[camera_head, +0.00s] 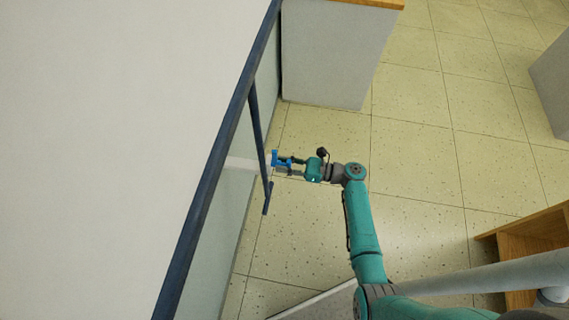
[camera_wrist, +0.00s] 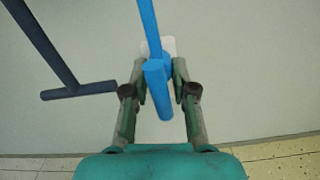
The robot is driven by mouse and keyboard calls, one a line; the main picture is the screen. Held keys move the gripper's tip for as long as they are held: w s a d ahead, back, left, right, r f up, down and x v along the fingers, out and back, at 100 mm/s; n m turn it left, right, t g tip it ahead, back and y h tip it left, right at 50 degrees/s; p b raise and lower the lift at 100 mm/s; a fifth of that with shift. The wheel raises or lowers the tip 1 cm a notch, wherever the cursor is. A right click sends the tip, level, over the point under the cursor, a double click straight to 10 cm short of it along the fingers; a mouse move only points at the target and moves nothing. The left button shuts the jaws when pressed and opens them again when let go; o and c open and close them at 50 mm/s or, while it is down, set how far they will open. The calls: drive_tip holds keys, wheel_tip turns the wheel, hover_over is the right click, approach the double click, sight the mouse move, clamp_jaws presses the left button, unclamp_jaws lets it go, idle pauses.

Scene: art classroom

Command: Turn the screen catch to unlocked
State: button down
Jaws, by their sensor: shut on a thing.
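The screen (camera_head: 221,205) is a pale panel with a dark blue frame, standing at the left in the head view. The screen catch is a bright blue piece (camera_head: 282,159) at the panel's face; in the wrist view the blue catch (camera_wrist: 157,88) shows a thick knob and a thin bar running upward, with a white plate behind it. My gripper (camera_head: 287,165) reaches it from the right. In the wrist view my gripper (camera_wrist: 159,92) has its fingers on both sides of the blue knob, shut on it. The exact contact points are partly hidden.
A dark blue T-shaped foot (camera_head: 266,198) of the screen is close beside the catch; it also shows in the wrist view (camera_wrist: 78,90). A white cabinet (camera_head: 325,55) stands behind. A wooden unit (camera_head: 530,238) is at the right. Tiled floor (camera_head: 410,150) between is clear.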

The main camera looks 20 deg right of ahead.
drive_tip(key=shift+m, duration=0.3)
drive_tip(key=c, duration=1.2)
unclamp_jaws()
drive_tip(key=v, duration=1.2)
drive_tip(key=shift+f, duration=0.1)
